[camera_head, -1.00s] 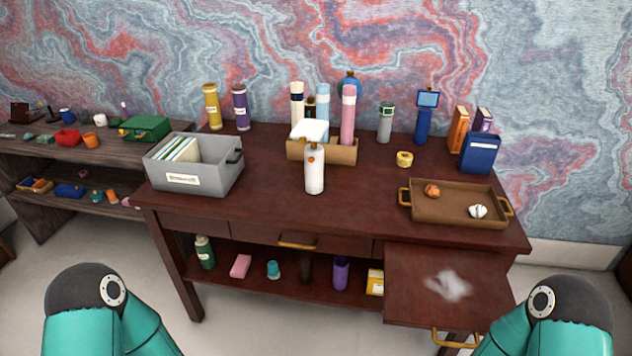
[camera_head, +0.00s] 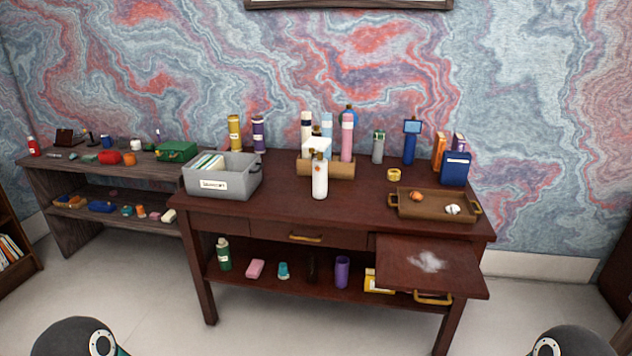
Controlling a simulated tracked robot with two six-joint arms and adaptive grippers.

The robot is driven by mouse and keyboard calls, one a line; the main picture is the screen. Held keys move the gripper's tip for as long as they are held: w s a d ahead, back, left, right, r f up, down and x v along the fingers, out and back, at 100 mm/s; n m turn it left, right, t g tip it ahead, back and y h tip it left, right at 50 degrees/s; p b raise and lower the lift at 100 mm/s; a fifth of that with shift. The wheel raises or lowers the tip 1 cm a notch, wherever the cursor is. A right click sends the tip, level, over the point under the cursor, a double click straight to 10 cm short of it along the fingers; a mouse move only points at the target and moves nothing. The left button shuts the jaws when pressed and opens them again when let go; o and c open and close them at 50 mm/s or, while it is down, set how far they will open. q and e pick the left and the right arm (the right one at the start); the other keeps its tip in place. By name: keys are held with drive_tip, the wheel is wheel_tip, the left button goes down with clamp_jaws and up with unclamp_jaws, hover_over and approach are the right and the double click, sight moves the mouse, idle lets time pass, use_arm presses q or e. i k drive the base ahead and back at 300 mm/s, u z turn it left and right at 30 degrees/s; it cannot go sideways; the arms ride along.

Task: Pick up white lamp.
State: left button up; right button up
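The white lamp (camera_head: 320,178) stands upright on the dark red-brown desk (camera_head: 275,207), near the middle of its top. It has a white cylindrical body, a small orange-brown part near the top and a white, boxy head. The head overlaps the brown holder behind it in the view. Neither of my grippers is in view. Only the upper parts of my two arms show at the bottom left and bottom right, well apart from the lamp.
A grey box (camera_head: 240,183) with files stands left of the lamp. A brown holder (camera_head: 345,168) with bottles is behind it. A brown tray (camera_head: 415,210) with two crumpled balls lies to the right. An open drawer panel (camera_head: 390,265) juts out at front right. Floor in front is clear.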

sight(319, 179)
drive_tip(key=u, duration=0.4)
drive_tip(key=i, duration=0.9)
drive_tip(key=u, duration=0.5)
drive_tip(key=i, duration=1.55)
drive_tip(key=z, duration=0.75)
